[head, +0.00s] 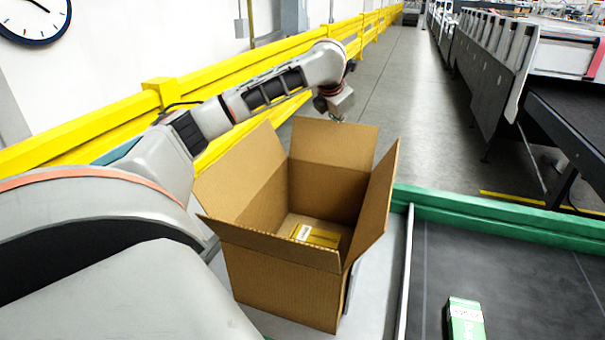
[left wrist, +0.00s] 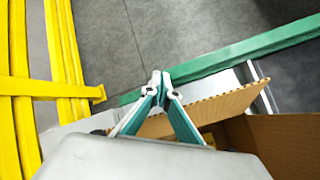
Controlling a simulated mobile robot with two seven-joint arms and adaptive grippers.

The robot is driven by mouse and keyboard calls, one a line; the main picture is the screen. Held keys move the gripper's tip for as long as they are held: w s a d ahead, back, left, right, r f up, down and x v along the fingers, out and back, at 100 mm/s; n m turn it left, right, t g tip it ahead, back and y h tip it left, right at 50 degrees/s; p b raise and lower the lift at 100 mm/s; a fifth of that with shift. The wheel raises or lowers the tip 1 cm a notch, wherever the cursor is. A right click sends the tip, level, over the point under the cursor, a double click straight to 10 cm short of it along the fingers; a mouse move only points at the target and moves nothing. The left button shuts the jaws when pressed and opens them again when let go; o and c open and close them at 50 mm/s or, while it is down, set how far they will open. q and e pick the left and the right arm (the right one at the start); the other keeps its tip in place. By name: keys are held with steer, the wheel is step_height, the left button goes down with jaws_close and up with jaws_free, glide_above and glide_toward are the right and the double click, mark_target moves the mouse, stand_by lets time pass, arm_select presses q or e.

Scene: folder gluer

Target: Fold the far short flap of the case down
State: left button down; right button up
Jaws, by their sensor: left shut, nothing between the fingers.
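The brown cardboard case (head: 280,285) stands open on a light grey surface, its top flaps spread. Its far short flap (head: 335,142) stands up, leaning outward at the back. A yellow box with a white label (head: 320,236) lies inside on the bottom. My left gripper (head: 340,117) is just above and behind the far flap's top edge. In the left wrist view its teal fingers (left wrist: 161,78) are shut at the tips with nothing between them, beside a flap's corrugated edge (left wrist: 212,106). I cannot tell whether they touch it. My right gripper is not in view.
A black conveyor belt (head: 510,270) with a green rail (head: 500,215) runs to the right, carrying a small green box (head: 465,320). Yellow guard rails (head: 110,124) stand behind my left arm. Open grey floor (head: 400,100) lies beyond the case.

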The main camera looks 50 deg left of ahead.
mark_target(332, 141)
arm_select(q)
steer(key=shift+s, duration=0.15)
steer(key=shift+s+d+f, duration=0.1)
steer(key=shift+s+d, duration=0.55)
steer(key=shift+s, duration=0.45)
steer(key=shift+s+d+f, duration=0.1)
steer(key=shift+s+d, duration=0.5)
steer(key=shift+s, duration=0.5)
steer(key=shift+s+d+f, duration=0.1)
steer(key=shift+s+d, duration=0.55)
steer(key=shift+s, duration=0.45)
steer(key=shift+s+d, duration=0.35)
steer(key=shift+s, duration=0.4)
